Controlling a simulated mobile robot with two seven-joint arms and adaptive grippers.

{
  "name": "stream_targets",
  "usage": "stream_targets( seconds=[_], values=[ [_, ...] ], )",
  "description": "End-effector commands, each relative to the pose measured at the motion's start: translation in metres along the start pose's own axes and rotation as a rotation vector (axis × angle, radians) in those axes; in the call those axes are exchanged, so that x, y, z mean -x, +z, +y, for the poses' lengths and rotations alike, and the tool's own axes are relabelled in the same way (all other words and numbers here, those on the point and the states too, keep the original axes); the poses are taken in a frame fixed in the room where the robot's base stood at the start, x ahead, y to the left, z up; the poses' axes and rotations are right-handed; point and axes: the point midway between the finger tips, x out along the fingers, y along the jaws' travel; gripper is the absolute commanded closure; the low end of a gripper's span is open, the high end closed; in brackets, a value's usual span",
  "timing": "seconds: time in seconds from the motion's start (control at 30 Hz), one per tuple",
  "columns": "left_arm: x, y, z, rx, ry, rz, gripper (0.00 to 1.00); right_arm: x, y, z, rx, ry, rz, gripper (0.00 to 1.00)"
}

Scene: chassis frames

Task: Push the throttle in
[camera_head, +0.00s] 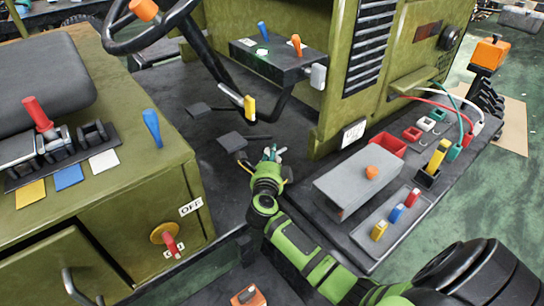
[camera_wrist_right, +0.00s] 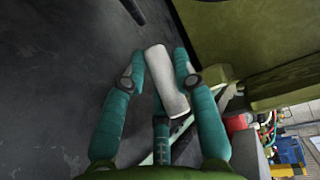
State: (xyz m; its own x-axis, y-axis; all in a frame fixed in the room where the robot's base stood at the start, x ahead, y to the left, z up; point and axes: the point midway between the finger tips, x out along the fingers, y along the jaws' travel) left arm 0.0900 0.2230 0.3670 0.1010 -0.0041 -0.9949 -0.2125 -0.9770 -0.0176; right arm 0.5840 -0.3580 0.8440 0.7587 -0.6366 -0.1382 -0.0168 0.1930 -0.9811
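No part in view is labelled as the throttle. The dashboard (camera_head: 278,60) carries a blue lever (camera_head: 263,31), an orange lever (camera_head: 296,45) and a grey knob (camera_head: 318,76) on its right side. A yellow handle (camera_head: 250,108) sits on a black lever below the dashboard. My right gripper (camera_head: 272,154) is over the dark floor, below and left of the grey knob in the picture. In the right wrist view, a pale grey cylinder (camera_wrist_right: 166,82) lies between its teal fingers (camera_wrist_right: 160,65); I cannot tell whether they grip it. My left gripper is out of view.
A steering wheel (camera_head: 150,28) stands above the dark floor, with pedals (camera_head: 231,142) near my right gripper. An olive cabinet (camera_head: 135,190) is at left. At right, a side shelf carries a grey box (camera_head: 345,187), coloured switches (camera_head: 397,213) and cables (camera_head: 440,104).

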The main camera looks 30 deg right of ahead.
Motion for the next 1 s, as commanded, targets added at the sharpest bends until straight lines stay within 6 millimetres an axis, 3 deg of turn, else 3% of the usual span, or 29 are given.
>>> stream_targets(
  seconds=[0.13, 0.37, 0.73, 0.77, 0.8, 1.0],
  values=[
    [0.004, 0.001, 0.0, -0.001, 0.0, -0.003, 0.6, -0.003, -0.003, -0.003, -0.003, -0.001, 0.0, 1.0],
    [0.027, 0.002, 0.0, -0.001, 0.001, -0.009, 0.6, -0.029, -0.029, -0.012, -0.002, 0.0, 0.001, 1.0],
    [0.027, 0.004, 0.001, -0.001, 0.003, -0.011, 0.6, -0.036, -0.037, -0.012, -0.004, -0.004, 0.003, 1.0],
    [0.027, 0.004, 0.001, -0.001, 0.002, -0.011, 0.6, -0.037, -0.037, -0.012, -0.004, -0.004, 0.003, 0.64],
    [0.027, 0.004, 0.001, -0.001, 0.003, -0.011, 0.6, -0.037, -0.037, -0.012, -0.004, -0.004, 0.003, 0.48],
    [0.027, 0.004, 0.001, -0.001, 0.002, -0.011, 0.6, -0.036, -0.036, -0.011, -0.003, -0.002, 0.001, 0.46]
  ],
)
